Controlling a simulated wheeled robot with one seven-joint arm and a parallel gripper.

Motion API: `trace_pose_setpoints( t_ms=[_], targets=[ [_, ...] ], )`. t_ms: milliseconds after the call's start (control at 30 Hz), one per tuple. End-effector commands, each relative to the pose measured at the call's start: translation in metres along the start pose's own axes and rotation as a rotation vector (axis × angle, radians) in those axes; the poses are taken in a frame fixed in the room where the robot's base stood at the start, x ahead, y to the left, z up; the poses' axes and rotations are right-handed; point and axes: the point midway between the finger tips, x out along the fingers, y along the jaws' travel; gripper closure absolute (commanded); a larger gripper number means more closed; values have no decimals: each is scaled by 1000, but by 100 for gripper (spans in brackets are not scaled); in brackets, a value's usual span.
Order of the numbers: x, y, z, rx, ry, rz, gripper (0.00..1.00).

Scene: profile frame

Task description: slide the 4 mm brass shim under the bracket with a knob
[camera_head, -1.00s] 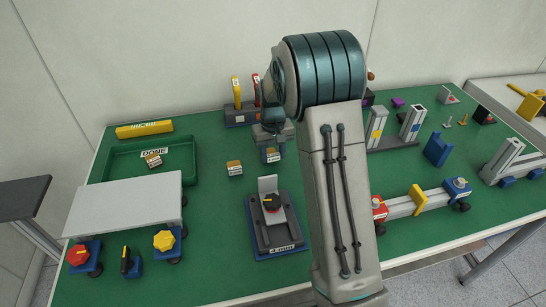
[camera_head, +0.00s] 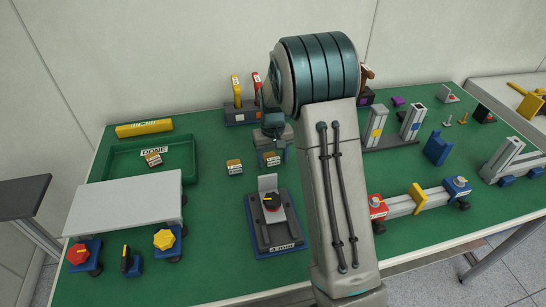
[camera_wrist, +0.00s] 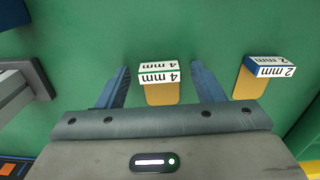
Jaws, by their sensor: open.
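The 4 mm shim (camera_wrist: 162,88), a brass tab with a white label block, lies on the green table in the wrist view. It also shows in the head view (camera_head: 270,160). My gripper (camera_wrist: 162,88) is open, with one blue finger on each side of the shim and gaps between. In the head view my gripper (camera_head: 271,150) is just behind it; its height is unclear. The bracket (camera_head: 268,184), a light upright plate with a black knob (camera_head: 271,202), stands on a dark base (camera_head: 262,239) in front of the shim. The gap under it cannot be made out.
The 2 mm shim (camera_wrist: 251,84) lies beside the 4 mm one, also in the head view (camera_head: 234,167). A green DONE tray (camera_head: 113,171) at left holds another labelled piece (camera_head: 153,159). A grey plate (camera_head: 125,204) and an aluminium profile (camera_head: 400,207) flank the bracket.

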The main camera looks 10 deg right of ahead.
Motion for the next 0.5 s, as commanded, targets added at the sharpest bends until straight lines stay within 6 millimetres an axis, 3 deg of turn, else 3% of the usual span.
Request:
trace_pose_setpoints(
  t_ms=[167, 500],
  targets=[
    [-29, 2, -2, 1, 8, 0, 39],
    [-106, 6, -1, 1, 7, 1, 39]
  ],
)
